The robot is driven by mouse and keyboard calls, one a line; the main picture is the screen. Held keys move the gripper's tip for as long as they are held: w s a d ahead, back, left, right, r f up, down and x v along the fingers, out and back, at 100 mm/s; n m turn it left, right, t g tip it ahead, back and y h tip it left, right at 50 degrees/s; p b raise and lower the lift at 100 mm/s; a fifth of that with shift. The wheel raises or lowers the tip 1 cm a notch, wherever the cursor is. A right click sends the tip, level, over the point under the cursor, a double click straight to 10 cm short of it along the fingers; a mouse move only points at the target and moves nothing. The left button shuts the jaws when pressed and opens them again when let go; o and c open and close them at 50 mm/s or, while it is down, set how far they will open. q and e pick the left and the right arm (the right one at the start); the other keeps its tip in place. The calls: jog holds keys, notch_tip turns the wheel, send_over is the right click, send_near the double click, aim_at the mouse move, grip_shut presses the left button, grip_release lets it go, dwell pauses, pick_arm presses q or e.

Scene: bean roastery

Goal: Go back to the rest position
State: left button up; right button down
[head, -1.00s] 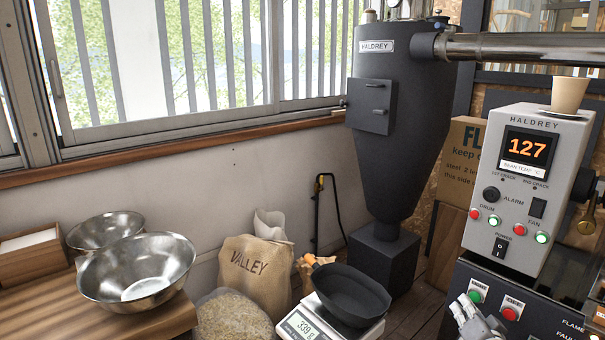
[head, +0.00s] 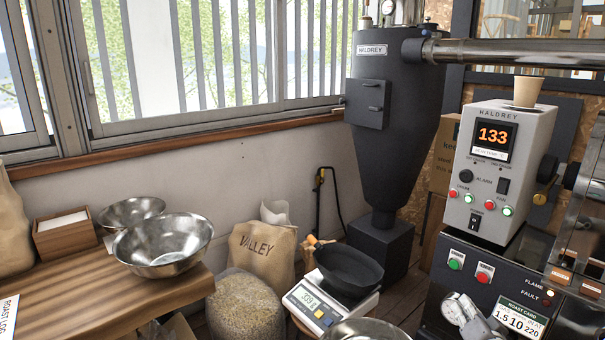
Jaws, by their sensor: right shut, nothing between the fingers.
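My right gripper (head: 454,299) shows at the bottom right of the head view, in front of the dark lower panel of the roaster (head: 490,270). Its grey fingers are shut with nothing between them. It is below the green and red buttons and left of the roast card. My left gripper is not in view.
A wooden bench (head: 190,291) at left carries metal bowls (head: 165,245) and a wooden box (head: 65,235). A scale (head: 312,303) with a black pan (head: 350,271) stands in the middle. Sacks, a metal bowl (head: 366,331) at the bottom edge and a dark cyclone (head: 392,150) leave little clear floor.

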jog(key=s+a+f+n+g+p, duration=0.1)
jog(key=s+a+f+n+g, duration=0.15)
jog(key=s+f, duration=0.7)
jog(key=s+a+f+n+g, duration=0.1)
jog(key=s+f+g, duration=0.25)
jog(key=f, duration=1.05)
jog(key=s+a+f+n+g+p, duration=0.1)
jog(key=s+a+f+g, duration=0.1)
jog(key=s+f, duration=0.7)
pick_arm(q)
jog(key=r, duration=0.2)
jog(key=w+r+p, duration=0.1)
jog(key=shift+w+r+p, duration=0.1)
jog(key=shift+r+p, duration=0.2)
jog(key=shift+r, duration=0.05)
pick_arm(e)
jog(key=s+a+f+n+g, duration=0.2)
jog(key=s+f, duration=0.4)
jog(key=s, duration=0.6)
jog(key=s+a+f+n+g, duration=0.2)
jog(key=s+a+f, duration=0.3)
jog(key=s, duration=0.7)
jog(key=s+a+f+n+g+y, duration=0.1)
jog(key=s+a+f+n+g, duration=0.1)
jog(key=s+f, duration=0.5)
jog(key=s+a+g, duration=0.1)
jog(key=s, duration=0.4)
jog(key=shift+a, duration=0.15)
